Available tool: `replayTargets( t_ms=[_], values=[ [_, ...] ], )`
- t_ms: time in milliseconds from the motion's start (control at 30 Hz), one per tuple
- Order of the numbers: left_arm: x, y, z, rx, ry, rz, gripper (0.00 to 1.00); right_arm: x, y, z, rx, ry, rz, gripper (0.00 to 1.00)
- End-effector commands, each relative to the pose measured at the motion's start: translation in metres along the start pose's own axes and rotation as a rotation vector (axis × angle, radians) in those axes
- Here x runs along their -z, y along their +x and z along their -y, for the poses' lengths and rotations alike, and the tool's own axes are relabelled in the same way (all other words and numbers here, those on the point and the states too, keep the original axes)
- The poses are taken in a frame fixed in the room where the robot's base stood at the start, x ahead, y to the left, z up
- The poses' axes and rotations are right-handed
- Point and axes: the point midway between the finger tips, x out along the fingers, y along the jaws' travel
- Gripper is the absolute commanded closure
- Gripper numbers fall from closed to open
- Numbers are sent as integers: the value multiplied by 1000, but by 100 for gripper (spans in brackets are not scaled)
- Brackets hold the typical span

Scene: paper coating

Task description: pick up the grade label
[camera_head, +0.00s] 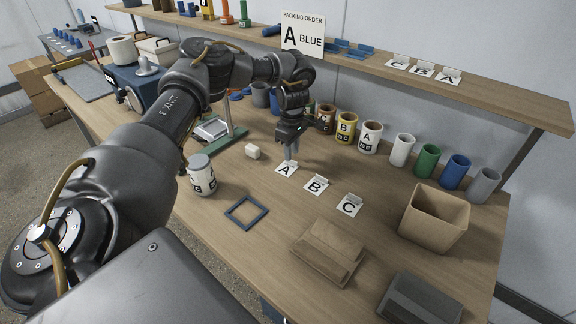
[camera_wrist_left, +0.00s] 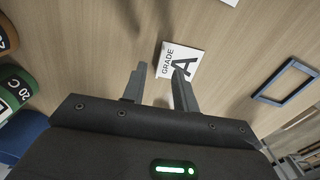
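The grade label A (camera_head: 286,170) is a small white card with a raised, lettered back, standing on the wooden table at the left end of a row with label B (camera_head: 317,186) and label C (camera_head: 349,205). In the left wrist view the card (camera_wrist_left: 172,58) reads "GRADE A". My left gripper (camera_head: 289,157) points down just above and behind label A. In the left wrist view its two fingers (camera_wrist_left: 160,70) are apart with nothing held, and the right finger overlaps the card's lower edge. Whether they touch cannot be told. My right gripper is out of view.
A packing order sign (camera_head: 303,34) reads "A BLUE". Coloured cans (camera_head: 427,160) line the table's back. An open cardboard box (camera_head: 434,218) is at right.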

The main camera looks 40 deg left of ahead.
Motion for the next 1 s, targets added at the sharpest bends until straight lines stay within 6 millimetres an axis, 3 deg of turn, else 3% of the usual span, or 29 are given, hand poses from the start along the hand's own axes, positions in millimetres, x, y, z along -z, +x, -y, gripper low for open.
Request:
replayTargets(
  t_ms=[200, 467, 700, 1000],
  values=[
    [0, 26, 1, 3, 0, -1, 71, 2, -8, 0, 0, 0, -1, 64],
    [0, 29, 0, 1, 0, 0, 71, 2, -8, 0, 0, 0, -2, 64],
    [0, 29, 0, 1, 0, 0, 100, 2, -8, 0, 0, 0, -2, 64],
    [0, 29, 0, 1, 0, 0, 100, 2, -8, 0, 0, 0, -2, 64]
  ],
)
